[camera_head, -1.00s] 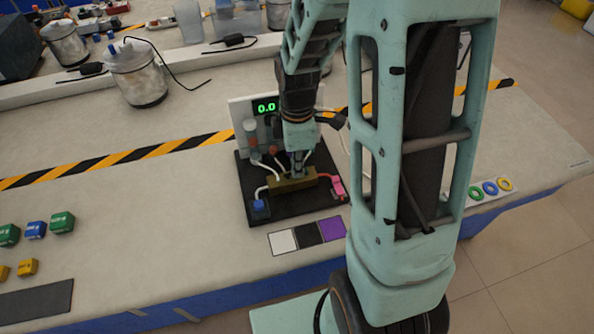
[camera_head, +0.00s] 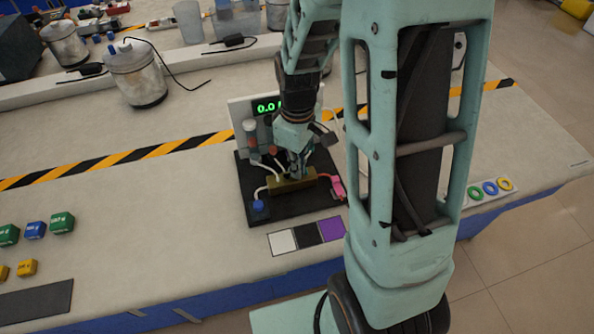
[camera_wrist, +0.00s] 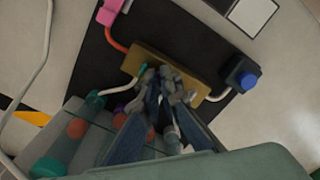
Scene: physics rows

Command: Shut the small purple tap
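My gripper (camera_head: 297,174) points down at the block's top. In the wrist view its fingertips (camera_wrist: 167,80) are close together over the block's edge, among small grey parts. Whether they hold anything is unclear. A purple square (camera_head: 333,229) lies beside white and black squares in front of the base.
A panel with a green display (camera_head: 266,107) stands behind the block, with upright tubes (camera_head: 251,135) holding red balls. A blue-capped part (camera_head: 260,207) and a pink part (camera_head: 337,187) flank the block.

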